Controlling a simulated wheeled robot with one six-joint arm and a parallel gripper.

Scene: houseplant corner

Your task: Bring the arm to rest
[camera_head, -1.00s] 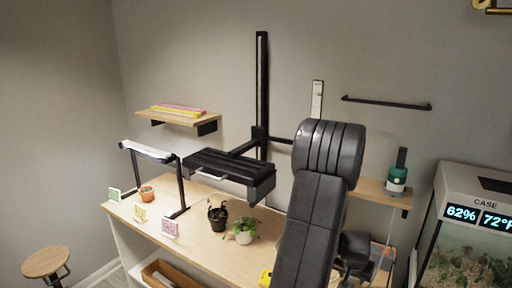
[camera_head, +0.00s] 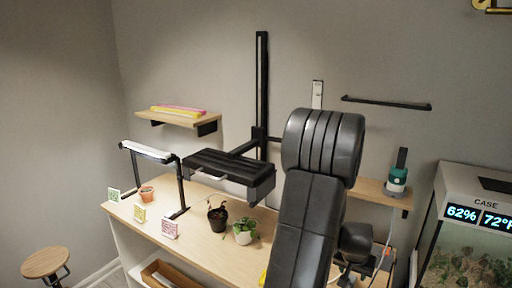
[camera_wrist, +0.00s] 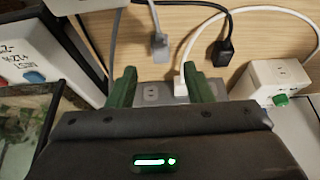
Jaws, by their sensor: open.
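My arm stands in the right middle of the head view, its thick dark elbow raised over the bench and its lower link running down to the bottom edge. My gripper (camera_wrist: 159,70) shows in the wrist view as two green fingers spread apart with nothing held between them. Behind the fingers are a grey power strip (camera_wrist: 152,93) and several plugs and cables on a wooden surface. The fingers look close to the strip, but I cannot tell whether they touch it. In the head view the fingers cannot be made out behind the arm.
The wooden bench (camera_head: 190,235) holds a dark pot (camera_head: 217,218), a white pot (camera_head: 243,237), a terracotta pot (camera_head: 147,194) and small cards. A black lamp (camera_head: 230,172) hangs over it. A glass case (camera_head: 465,225) stands right. A white box (camera_wrist: 268,82) is beside the strip.

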